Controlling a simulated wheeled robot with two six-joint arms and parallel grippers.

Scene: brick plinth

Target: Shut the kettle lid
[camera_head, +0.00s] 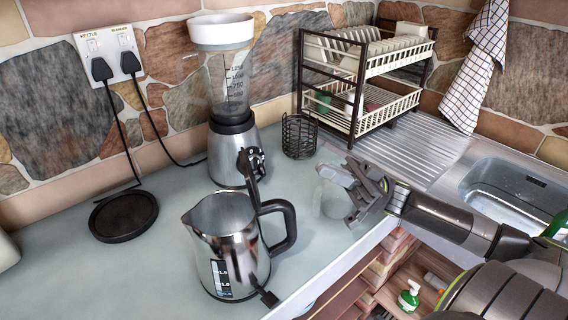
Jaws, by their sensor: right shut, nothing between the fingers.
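The kettle (230,258) is a brushed steel jug with a black handle at its right and a spout at its left. It stands upright on the counter. Its dark lid (249,168) stands raised at the handle side, so the mouth of the kettle is open. My right gripper (346,188) is to the right of the kettle, apart from the handle and the lid. It is shut and holds nothing. My left gripper is not in view.
The round black kettle base (123,215) lies at the left. A blender (233,140) stands behind the kettle. A wire basket (299,136), a dish rack (365,75) and a sink (508,190) are further right.

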